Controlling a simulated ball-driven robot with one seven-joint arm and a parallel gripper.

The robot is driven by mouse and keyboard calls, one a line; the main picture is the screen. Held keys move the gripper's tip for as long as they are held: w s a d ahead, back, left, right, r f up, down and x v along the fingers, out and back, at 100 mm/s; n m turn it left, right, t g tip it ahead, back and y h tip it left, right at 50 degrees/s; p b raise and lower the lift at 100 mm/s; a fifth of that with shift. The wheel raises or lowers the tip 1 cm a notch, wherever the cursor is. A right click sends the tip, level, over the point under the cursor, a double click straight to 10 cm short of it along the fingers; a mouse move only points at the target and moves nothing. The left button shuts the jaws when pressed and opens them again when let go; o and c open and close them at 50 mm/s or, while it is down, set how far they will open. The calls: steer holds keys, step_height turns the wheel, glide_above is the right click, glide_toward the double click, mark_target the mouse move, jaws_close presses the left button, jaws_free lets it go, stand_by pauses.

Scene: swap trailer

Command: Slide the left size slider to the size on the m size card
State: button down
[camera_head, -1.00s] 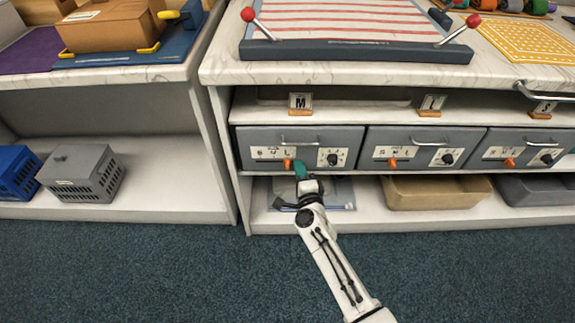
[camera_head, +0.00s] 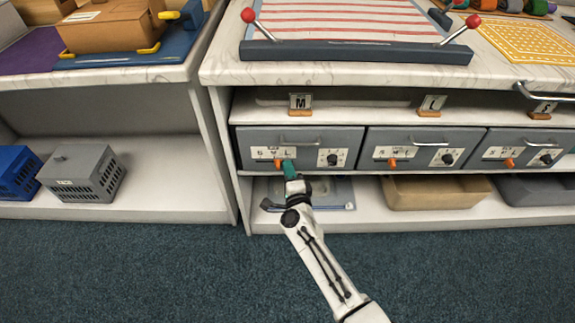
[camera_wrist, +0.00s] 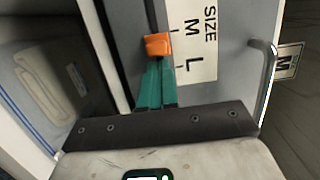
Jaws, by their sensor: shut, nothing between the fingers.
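The m size card (camera_head: 300,103) stands on the shelf above the left drawer and reads M. It also shows in the wrist view (camera_wrist: 287,62). The left drawer front (camera_head: 300,142) carries a white size label (camera_wrist: 197,45) marked S, M, L. Its orange left size slider (camera_wrist: 157,44) sits between the M and L marks, seemingly nearer M. In the head view the knob (camera_head: 278,164) is partly covered by my gripper. My gripper (camera_wrist: 157,75) has its teal fingers shut and empty, with the tips right against the knob's L side.
A black dial (camera_head: 332,160) is right of the slider. Drawer handles (camera_head: 300,141) stick out above. Two similar drawers (camera_head: 424,143) with orange sliders (camera_head: 392,163) stand to the right. Below are a tray (camera_head: 340,190) and a tan bin (camera_head: 435,192).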

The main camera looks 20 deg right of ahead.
steer(key=shift+w+a+r, duration=0.3)
steer(key=shift+a+r, duration=0.05)
steer(key=shift+a, duration=0.15)
steer(key=shift+d, duration=0.25)
steer(key=s+a+p, duration=0.1)
steer(key=s+p, duration=0.3)
steer(key=s, duration=0.6)
steer(key=shift+s+a+f, duration=0.15)
steer(key=shift+a+f, duration=0.1)
steer(key=shift+a, duration=0.05)
